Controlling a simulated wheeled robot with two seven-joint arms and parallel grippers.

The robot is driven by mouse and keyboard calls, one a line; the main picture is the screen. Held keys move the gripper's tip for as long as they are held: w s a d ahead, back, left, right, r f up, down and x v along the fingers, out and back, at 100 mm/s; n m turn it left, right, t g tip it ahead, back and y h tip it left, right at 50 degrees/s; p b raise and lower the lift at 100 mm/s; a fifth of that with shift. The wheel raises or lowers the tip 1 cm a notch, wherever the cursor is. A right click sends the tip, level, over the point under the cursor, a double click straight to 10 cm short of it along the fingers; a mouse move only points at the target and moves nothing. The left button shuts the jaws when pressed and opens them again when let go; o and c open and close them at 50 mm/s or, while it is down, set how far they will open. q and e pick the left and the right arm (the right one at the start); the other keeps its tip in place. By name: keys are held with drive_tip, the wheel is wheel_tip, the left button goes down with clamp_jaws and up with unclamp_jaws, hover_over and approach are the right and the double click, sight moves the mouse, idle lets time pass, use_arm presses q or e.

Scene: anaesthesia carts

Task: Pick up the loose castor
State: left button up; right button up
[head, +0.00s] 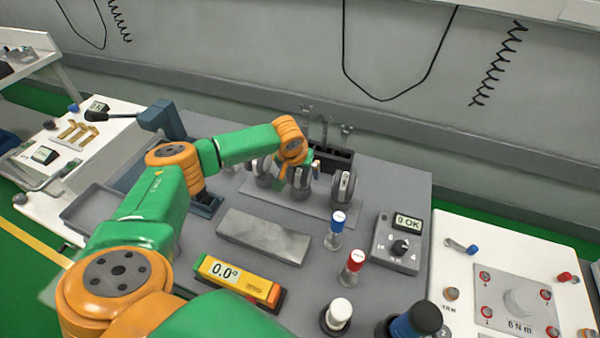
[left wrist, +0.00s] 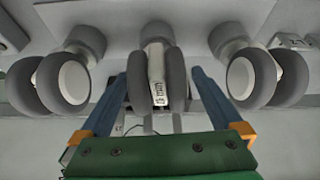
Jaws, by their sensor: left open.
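Three grey twin-wheel castors stand in a row on a flat grey plate (head: 291,205): a left one (head: 264,172), a middle one (head: 301,182) and a right one (head: 343,187). I cannot tell by looks which is loose. My left gripper (head: 311,163) is at the middle castor, its fingers mostly hidden in the head view. In the left wrist view, the open left gripper (left wrist: 160,88) has blue fingers on either side of the middle castor (left wrist: 174,80), which shows a white, marked centre piece. Gaps show between fingers and wheels. My right gripper is not in view.
The outer castors (left wrist: 66,80) (left wrist: 252,78) flank the fingers closely. A dark open box (head: 334,160) stands behind the row. In front are a grey block (head: 262,236), a yellow level gauge (head: 236,280), and blue- and red-capped bottles (head: 334,236) (head: 352,270).

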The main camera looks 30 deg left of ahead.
use_arm(q)
drive_tip(key=shift+w+f, duration=0.2)
drive_tip(key=shift+w, duration=0.05)
drive_tip(key=shift+s+r, duration=0.15)
drive_tip(key=shift+s, duration=0.1)
drive_tip(key=c, duration=0.7)
drive_tip(key=shift+w, duration=0.1)
drive_tip(key=c, duration=0.6)
